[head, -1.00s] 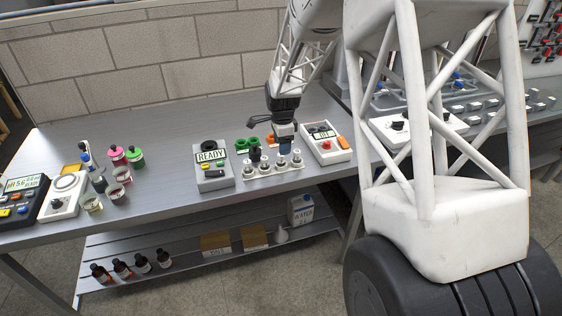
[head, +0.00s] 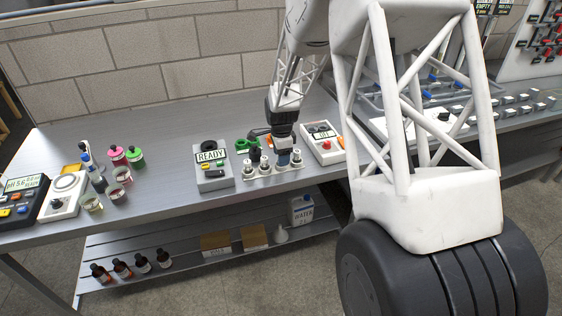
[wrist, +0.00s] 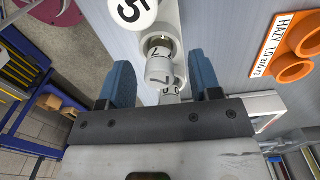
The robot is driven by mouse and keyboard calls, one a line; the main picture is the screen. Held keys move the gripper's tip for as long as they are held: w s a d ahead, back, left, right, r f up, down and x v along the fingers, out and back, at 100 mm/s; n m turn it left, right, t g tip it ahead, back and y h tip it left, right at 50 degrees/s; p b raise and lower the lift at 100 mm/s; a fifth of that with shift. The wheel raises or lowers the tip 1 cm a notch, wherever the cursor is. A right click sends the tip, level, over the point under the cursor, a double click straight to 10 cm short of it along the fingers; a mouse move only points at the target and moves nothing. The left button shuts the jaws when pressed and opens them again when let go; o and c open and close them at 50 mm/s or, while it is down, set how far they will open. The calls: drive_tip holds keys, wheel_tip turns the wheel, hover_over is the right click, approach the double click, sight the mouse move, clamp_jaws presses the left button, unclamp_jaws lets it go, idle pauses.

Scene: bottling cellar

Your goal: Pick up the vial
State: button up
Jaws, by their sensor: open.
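Several small white-capped vials stand in a white rack (head: 272,170) on the steel bench. My gripper (head: 284,158) is low over the rack, pointing down, with its blue fingers among the vials. In the wrist view my gripper (wrist: 162,85) is open, one blue finger on each side of a pale vial (wrist: 160,70) with dark markings. A gap shows between the vial and each finger. A neighbouring vial's white cap (wrist: 133,10) marked 5 lies just beyond. The lower part of the vial between the fingers is hard to make out.
A grey device (head: 211,167) reading READY stands left of the rack, and a white device with a red button (head: 322,146) stands right. Green holders (head: 243,145) and an orange holder (wrist: 297,52) with a HAZY label sit close behind.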

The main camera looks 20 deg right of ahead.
idle(0.5)
drive_tip(key=c, duration=1)
drive_tip(key=shift+r, duration=0.15)
drive_tip(key=shift+r, duration=1.45)
drive_tip(key=shift+s+r, duration=0.2)
drive_tip(key=shift+s, duration=0.1)
drive_tip(key=s, duration=0.5)
drive_tip(key=s+a+r, duration=0.1)
drive_tip(key=s, duration=0.9)
drive_tip(key=shift+s+a+r, duration=0.15)
drive_tip(key=shift+a+r, duration=0.05)
drive_tip(key=shift+a, duration=0.15)
